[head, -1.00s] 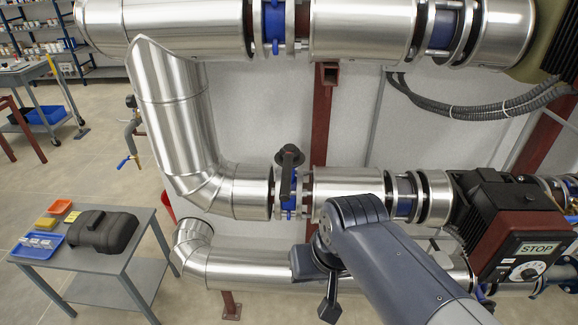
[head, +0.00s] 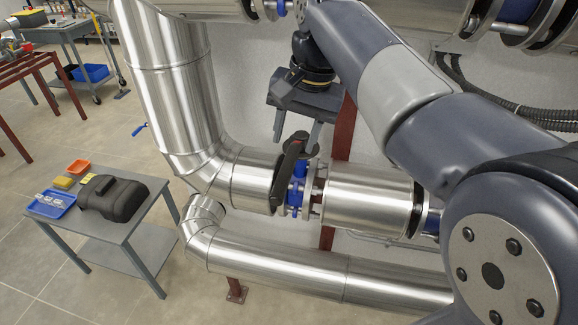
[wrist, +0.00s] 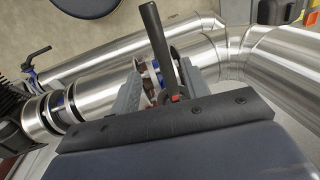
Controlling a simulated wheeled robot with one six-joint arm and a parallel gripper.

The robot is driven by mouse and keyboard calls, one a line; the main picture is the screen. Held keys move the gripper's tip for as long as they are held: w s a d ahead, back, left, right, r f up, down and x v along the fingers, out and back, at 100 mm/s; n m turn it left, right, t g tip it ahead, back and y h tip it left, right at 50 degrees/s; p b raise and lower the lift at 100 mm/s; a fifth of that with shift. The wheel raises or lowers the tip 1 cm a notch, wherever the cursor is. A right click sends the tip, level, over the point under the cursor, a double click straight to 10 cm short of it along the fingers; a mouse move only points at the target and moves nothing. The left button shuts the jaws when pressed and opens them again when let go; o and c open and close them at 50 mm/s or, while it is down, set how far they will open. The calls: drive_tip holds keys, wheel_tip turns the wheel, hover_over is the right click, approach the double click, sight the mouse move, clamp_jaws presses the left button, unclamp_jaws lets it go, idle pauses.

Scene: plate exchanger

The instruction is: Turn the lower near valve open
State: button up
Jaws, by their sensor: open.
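The valve (head: 298,190) has a blue body between flanges on the middle silver pipe. Its black lever (head: 287,170) has a raised pivot and lies across the pipe's run in the head view. My gripper (head: 297,138) is open, with its fingers pointing down just above and behind the lever's pivot. In the wrist view the lever (wrist: 158,45) passes between the two grey fingers of my gripper (wrist: 160,82). Gaps show on both sides of it, and I see no clear contact. My palm hides part of the valve in the wrist view.
A lower silver pipe (head: 310,277) runs below the valve. A tall silver pipe (head: 165,85) bends down at its left. Another valve lever (wrist: 37,58) shows at the left of the wrist view. A small table (head: 125,225) with a black case (head: 110,198) stands left.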

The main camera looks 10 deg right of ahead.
sight(286, 173)
drive_tip(key=f, duration=0.3)
drive_tip(key=a+f, duration=0.1)
drive_tip(key=f, duration=0.5)
drive_tip(key=shift+w+a, duration=0.3)
drive_tip(key=shift+c, duration=0.3)
clamp_jaws()
